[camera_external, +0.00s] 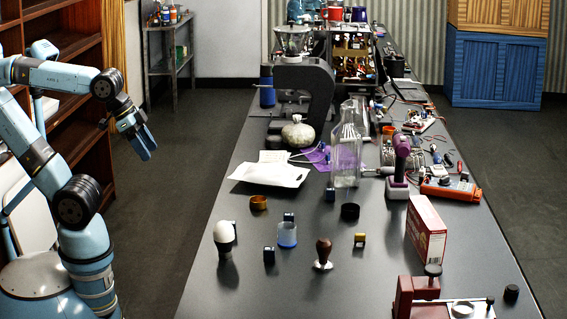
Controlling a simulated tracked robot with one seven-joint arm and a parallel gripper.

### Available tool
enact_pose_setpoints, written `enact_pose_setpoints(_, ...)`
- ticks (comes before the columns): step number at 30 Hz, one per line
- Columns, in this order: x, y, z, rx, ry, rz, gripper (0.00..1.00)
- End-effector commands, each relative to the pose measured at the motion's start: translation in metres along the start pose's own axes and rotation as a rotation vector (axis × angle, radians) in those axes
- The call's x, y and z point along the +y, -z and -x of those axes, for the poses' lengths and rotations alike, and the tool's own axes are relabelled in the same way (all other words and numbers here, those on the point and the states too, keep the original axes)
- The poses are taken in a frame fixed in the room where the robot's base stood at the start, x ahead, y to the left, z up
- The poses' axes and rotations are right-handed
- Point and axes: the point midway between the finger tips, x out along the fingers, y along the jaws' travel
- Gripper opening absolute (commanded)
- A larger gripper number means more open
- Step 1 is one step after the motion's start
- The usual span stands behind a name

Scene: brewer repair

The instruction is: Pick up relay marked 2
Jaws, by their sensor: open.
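Several small dark blocks that look like relays stand on the dark table (205,285). My gripper (146,150) is open and empty, high up left of the table, pointing down and right, well apart from the blocks.
Near the blocks stand a white egg-shaped object (223,233) on a dark stand, a blue-white cup (288,235), a tamper (323,254), a black ring (350,211) and a red box (426,229). The glass vessel (346,150) is tall. The table's near left is clear.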

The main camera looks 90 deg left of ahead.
Motion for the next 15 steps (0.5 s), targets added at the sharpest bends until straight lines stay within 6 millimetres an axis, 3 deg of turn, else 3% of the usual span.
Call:
enact_pose_setpoints(5,-0.036,0.05,-0.014,0.109,0.126,-0.029,0.64)
enact_pose_setpoints(9,-0.073,0.111,-0.028,0.248,0.247,-0.108,0.64)
enact_pose_setpoints(15,-0.108,0.188,-0.048,0.43,0.333,-0.279,0.64)
